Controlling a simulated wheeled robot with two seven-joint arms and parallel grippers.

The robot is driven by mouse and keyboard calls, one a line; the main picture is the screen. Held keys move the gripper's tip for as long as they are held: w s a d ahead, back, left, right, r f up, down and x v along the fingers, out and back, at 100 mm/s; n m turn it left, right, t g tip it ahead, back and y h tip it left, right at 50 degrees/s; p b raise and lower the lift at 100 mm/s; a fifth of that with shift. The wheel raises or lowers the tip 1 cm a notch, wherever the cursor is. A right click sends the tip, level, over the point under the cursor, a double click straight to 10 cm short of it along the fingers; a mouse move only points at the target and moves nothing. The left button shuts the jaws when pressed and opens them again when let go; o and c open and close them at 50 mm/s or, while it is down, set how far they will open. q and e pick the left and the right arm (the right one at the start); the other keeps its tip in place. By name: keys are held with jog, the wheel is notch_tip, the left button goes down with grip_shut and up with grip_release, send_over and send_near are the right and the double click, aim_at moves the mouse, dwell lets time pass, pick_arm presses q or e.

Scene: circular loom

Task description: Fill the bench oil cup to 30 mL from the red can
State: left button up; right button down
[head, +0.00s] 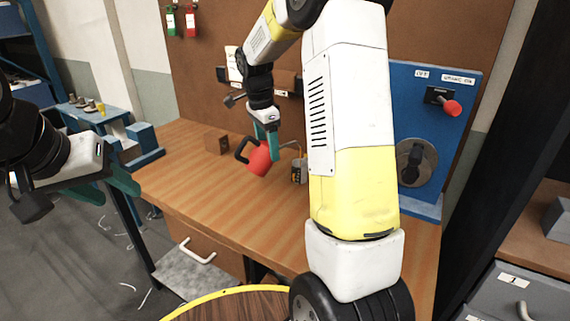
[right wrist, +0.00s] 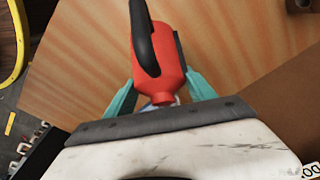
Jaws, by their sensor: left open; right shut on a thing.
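The red can (head: 259,159) with a black handle is in the head view, above the wooden bench and tilted. My right gripper (head: 266,138) is shut on it; the right wrist view shows the can (right wrist: 158,75) between the teal fingers. The can's thin spout points right, with its tip near and above a small cup (head: 298,172) on the bench, apparently the oil cup. My right forearm stands close beside the cup. Its oil level and any flow cannot be made out. My left gripper (head: 115,188) is open and empty, left of the bench.
The wooden bench (head: 190,165) is mostly clear at its front left. A small brown block (head: 215,142) sits behind the can. A blue panel (head: 425,100) with a red-knobbed lever (head: 450,107) stands at right. A drawer (head: 200,240) is below the bench top.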

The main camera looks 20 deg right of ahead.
aim_at(259, 160)
dwell(0.4)
jog(key=shift+s+a+f+h, duration=0.1)
jog(key=shift+a+f+h, duration=0.1)
jog(key=shift+f+h, duration=0.3)
jog(key=shift+a+f+h, duration=0.2)
jog(key=shift+f+h, duration=0.2)
jog(key=shift+f, duration=0.1)
notch_tip(259, 160, down, 4)
jog(key=t+h, duration=0.1)
jog(key=h, duration=0.3)
jog(key=shift+d+f, duration=0.1)
jog(key=shift+d, duration=0.05)
jog(key=shift+d+f+h, duration=0.15)
jog(key=shift+f+h, duration=0.1)
jog(key=shift+h, duration=0.05)
jog(key=s+a+r, duration=0.2)
jog(key=r, duration=0.1)
jog(key=s+a+r, duration=0.1)
jog(key=r, duration=0.1)
jog(key=shift+s+a, duration=0.1)
jog(key=shift+a, duration=0.25)
